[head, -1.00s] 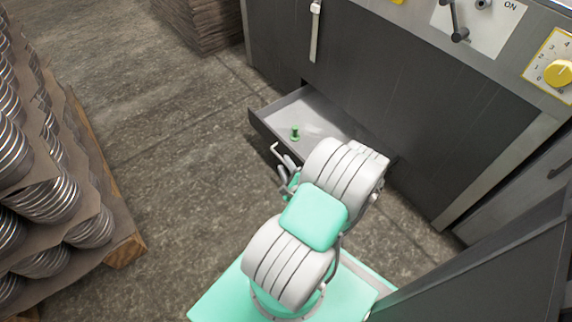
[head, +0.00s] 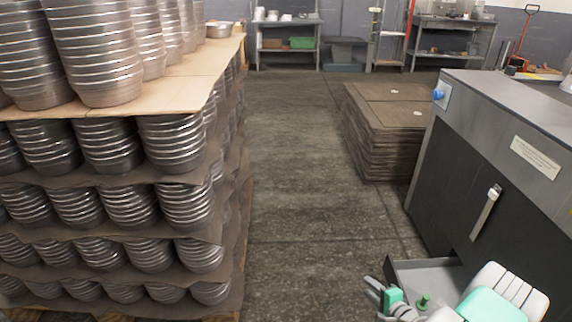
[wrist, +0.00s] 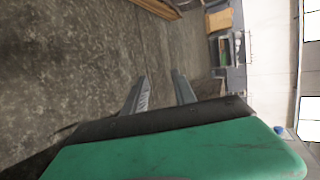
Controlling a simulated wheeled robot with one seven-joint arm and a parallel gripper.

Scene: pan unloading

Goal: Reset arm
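My gripper (head: 372,294) is at the lower right of the head view, beside the front left of an open grey drawer. In the wrist view my gripper's two fingers (wrist: 160,88) stand apart, with only floor showing between them. The gripper is open and empty. My white and mint-green arm runs in from the lower right corner and hides part of the drawer.
The open drawer (head: 436,272) with a small green peg (head: 423,301) juts from a dark machine (head: 450,187) at the right. A pallet stacked with metal pans (head: 118,90) fills the left. Stacked brown sheets (head: 385,140) stand behind. The floor (head: 300,190) between is clear.

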